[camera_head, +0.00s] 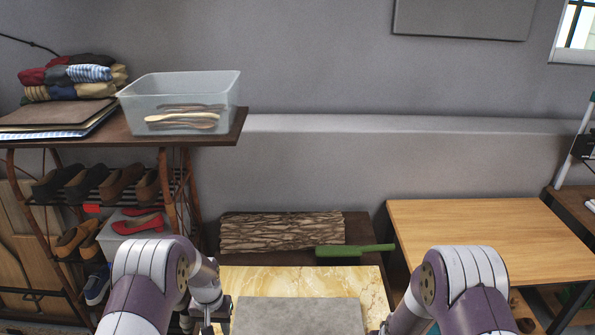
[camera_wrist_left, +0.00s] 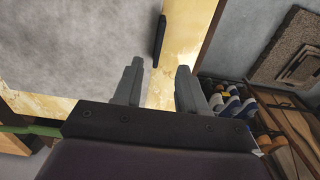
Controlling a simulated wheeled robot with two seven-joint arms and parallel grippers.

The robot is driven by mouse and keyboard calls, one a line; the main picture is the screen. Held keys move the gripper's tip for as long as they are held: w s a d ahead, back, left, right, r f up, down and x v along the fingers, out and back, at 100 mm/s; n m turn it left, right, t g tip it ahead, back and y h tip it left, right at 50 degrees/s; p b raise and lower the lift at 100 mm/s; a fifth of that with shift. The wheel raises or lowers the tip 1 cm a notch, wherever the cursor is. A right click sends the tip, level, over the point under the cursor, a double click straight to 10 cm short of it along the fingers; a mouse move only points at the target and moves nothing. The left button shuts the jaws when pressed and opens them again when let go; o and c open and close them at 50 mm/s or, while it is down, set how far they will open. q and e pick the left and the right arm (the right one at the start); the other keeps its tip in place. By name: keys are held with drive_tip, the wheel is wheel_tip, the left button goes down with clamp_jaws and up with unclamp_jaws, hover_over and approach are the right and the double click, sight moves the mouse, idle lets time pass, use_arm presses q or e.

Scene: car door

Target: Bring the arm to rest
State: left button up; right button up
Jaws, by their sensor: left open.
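My left gripper (camera_head: 214,318) is low in the head view, at the left edge of a marble-topped table (camera_head: 255,280). In the left wrist view its two grey fingers (camera_wrist_left: 160,72) stand apart with nothing held between them. A slim black object (camera_wrist_left: 160,40) lies beyond the fingertips near the table edge. My right arm (camera_head: 455,285) is bent at the lower right of the head view. Its gripper is almost wholly cut off at the bottom edge, so I cannot tell its jaw state.
A grey slab (camera_head: 297,315) covers the table's middle. At left, a shelf carries shoes (camera_head: 90,183) and a clear bin (camera_head: 180,100). A wooden table (camera_head: 490,240) at right has a clear top.

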use_arm(q)
drive_tip(key=s+d+r, duration=0.1)
drive_tip(key=s+r, duration=0.7)
drive_tip(key=s, duration=0.3)
drive_tip(key=s+d+r+t, duration=0.1)
drive_tip(key=s+r, duration=0.7)
drive_tip(key=s, duration=0.2)
drive_tip(key=shift+s+r, duration=0.25)
drive_tip(key=shift+s, duration=0.15)
use_arm(e)
drive_tip(key=s+a+r+g, duration=0.2)
drive_tip(key=s+r, duration=1.4)
drive_tip(key=r, duration=0.1)
drive_tip(key=shift+r, duration=0.3)
use_arm(q)
drive_tip(key=shift+w, duration=0.1)
use_arm(e)
drive_tip(key=shift+a, duration=0.1)
